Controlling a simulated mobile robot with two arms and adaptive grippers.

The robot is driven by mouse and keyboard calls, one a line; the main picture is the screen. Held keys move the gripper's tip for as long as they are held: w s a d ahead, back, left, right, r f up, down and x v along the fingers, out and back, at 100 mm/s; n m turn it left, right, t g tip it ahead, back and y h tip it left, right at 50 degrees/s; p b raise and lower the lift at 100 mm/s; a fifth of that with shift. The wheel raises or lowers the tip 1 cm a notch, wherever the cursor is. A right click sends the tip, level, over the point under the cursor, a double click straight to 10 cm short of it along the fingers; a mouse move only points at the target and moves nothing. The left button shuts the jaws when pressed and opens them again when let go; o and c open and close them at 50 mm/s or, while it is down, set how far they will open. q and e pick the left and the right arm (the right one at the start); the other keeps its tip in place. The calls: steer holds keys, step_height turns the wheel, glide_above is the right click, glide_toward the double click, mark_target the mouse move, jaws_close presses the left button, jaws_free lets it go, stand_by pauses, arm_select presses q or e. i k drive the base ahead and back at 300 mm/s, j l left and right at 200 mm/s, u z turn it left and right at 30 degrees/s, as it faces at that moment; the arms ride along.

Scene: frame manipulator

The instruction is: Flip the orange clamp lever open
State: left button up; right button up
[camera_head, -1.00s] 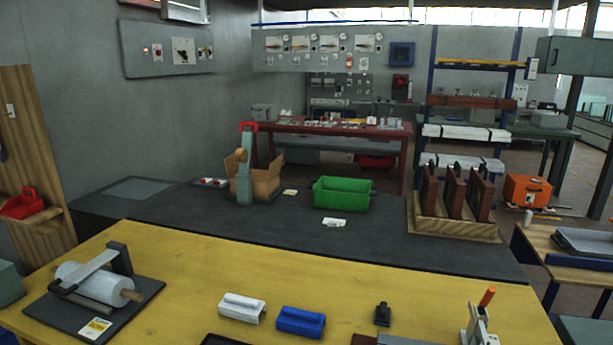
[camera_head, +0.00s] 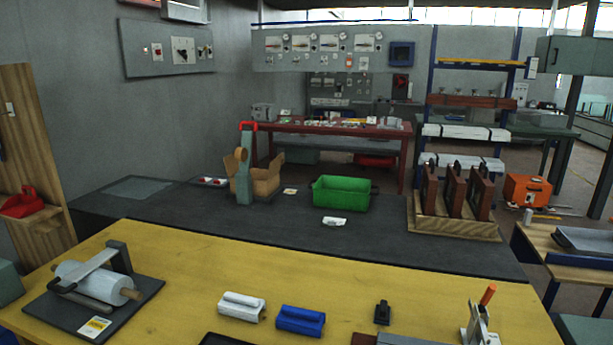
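The orange clamp lever (camera_head: 487,295) is at the lower right of the head view, on a grey metal clamp (camera_head: 479,326) at the front right of the yellow table (camera_head: 190,285). The lever's orange handle stands up and tilts a little to the right. The clamp's lower part is cut off by the bottom edge of the picture. Neither of my grippers shows in this view.
On the yellow table are a roll holder (camera_head: 90,290) at left, a white block (camera_head: 241,307), a blue block (camera_head: 300,320) and a small black piece (camera_head: 382,312). A dark bench (camera_head: 300,240) behind bears a green bin (camera_head: 341,194).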

mark_target(492, 289)
steer(key=j+z, duration=0.1)
steer(key=z, duration=0.3)
steer(key=i+j+z, duration=0.1)
steer(key=z, duration=0.35)
steer(key=j+z, duration=0.15)
steer(key=z, duration=0.25)
steer(key=j+z, duration=0.1)
steer(key=z, duration=0.3)
